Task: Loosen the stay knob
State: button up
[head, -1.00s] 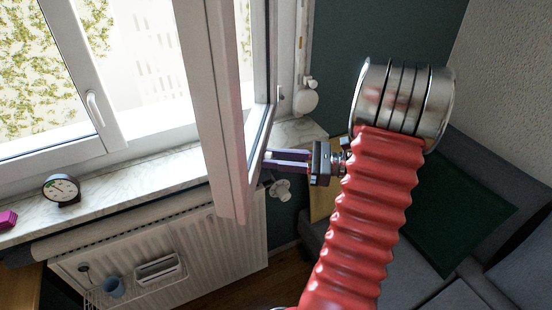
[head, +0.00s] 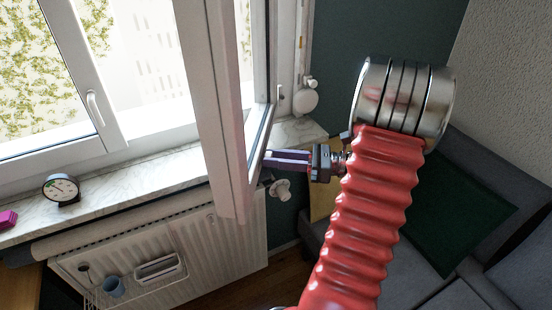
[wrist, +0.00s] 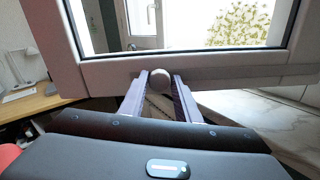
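The stay knob (wrist: 159,80) is a small, pale, rounded knob at the lower rail of the open window sash (wrist: 190,70) in the wrist view. My gripper (wrist: 161,83) has one purple finger on each side of it, and the fingertips appear to close on its sides. In the head view my gripper (head: 268,159) reaches left to the edge of the open sash (head: 222,120). The knob cannot be made out there.
A marble sill (head: 130,188) with a round dial clock (head: 61,189) runs under the window. A grey sofa (head: 400,245) stands at right. A desk lamp (wrist: 20,75) shows in the wrist view.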

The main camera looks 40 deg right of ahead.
jog(key=o, duration=0.4)
jog(key=shift+c, duration=0.2)
jog(key=shift+s, duration=0.1)
jog(key=v, duration=1.3)
jog(key=shift+s+d, duration=0.2)
jog(key=shift+d, duration=0.05)
jog(key=shift+f, duration=0.1)
